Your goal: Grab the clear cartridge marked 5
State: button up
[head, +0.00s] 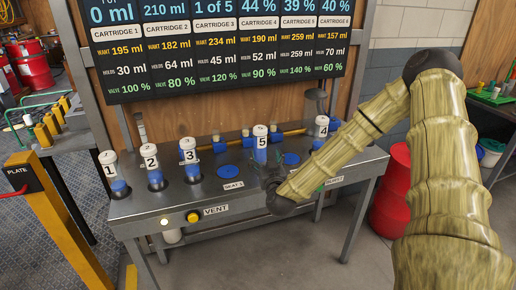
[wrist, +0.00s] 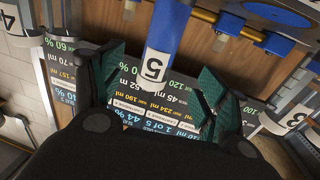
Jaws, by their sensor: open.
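The cartridge marked 5 (head: 260,152) stands upright at the middle of the steel bench (head: 150,205), with a white cap and label and a blue lower part. My gripper (head: 270,180) is low in front of it, a little to its right. In the wrist view, which is upside down, cartridge 5 (wrist: 162,48) shows between the two green-padded fingers of my gripper (wrist: 163,88). The fingers are spread, with a visible gap on each side of the cartridge. Its base is cut off in the wrist view and partly hidden by my gripper in the head view.
Cartridges 1 (head: 115,175), 2 (head: 152,167) and 3 (head: 190,160) stand to the left. Cartridge 4 (head: 321,131) stands to the right, near my forearm. Blue round seats (head: 223,171) lie flat on the bench. A yellow button (head: 193,217) is at the front edge.

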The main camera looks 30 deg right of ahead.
aim_at(261, 145)
jog(key=p+x, duration=0.1)
jog(key=x, duration=0.4)
jog(key=shift+w+d+r, duration=0.1)
jog(key=shift+w, duration=0.15)
jog(key=shift+w+d+r+p, duration=0.2)
jog(key=shift+w+p, duration=0.1)
jog(key=shift+w, duration=0.1)
jog(key=shift+p+x, duration=0.65)
jog(key=shift+x, duration=1.45)
jog(key=c, duration=1.6)
jog(key=shift+r, duration=0.1)
jog(key=shift+c, duration=0.2)
